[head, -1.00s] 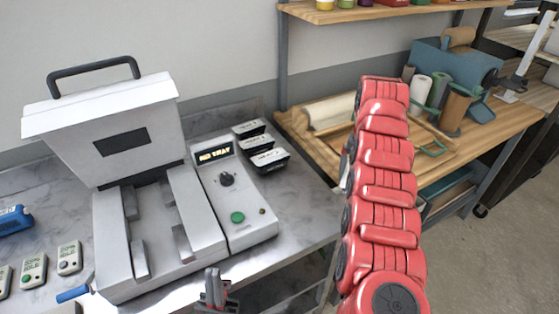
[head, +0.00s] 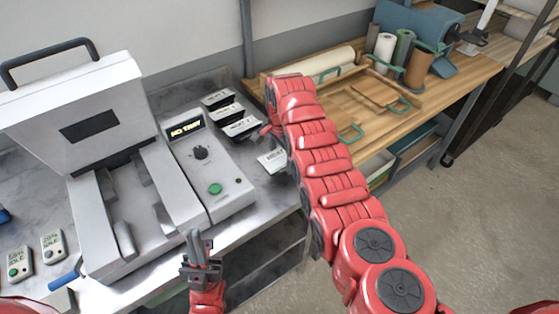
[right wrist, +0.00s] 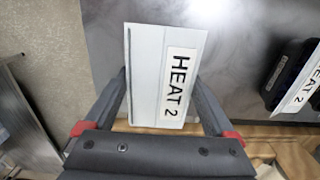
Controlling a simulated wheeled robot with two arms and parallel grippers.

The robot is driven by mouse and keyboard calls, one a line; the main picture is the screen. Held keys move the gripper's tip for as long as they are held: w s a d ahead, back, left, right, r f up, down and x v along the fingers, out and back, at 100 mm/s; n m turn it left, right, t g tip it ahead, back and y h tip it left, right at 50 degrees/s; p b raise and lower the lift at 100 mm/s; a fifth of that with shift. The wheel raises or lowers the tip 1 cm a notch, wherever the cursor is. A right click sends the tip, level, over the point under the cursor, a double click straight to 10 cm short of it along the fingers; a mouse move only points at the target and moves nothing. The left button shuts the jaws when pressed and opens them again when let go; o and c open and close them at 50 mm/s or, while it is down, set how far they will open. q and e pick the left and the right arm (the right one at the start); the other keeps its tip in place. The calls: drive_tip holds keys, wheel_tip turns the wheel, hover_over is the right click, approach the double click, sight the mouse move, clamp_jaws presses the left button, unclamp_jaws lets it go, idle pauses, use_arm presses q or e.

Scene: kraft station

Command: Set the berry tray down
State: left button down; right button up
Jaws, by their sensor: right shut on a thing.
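My right gripper (right wrist: 163,90) is shut on a pale, flat-faced tray (right wrist: 146,70) with a white HEAT 2 label. In the head view this tray (head: 272,161) shows beside the end of my right arm, near the counter's right edge; the arm hides the jaws there. I see no berries, so I cannot tell whether it is the berry tray. My left gripper (head: 200,242) is at the counter's front edge, before the sealing machine (head: 158,200); I see nothing in it, and its jaw opening is unclear.
The machine's lid is up and its display reads NO TRAY. Several dark labelled trays (head: 230,117) stand on the steel counter right of it. Small timers (head: 53,247) lie at left. A wooden bench (head: 420,100) with rolls and a wooden board is at right.

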drive_tip(key=shift+f+b, duration=0.55)
drive_tip(key=shift+f, duration=1.2)
drive_tip(key=shift+f, duration=0.2)
drive_tip(key=o, duration=1.2)
drive_tip(key=shift+r, duration=0.15)
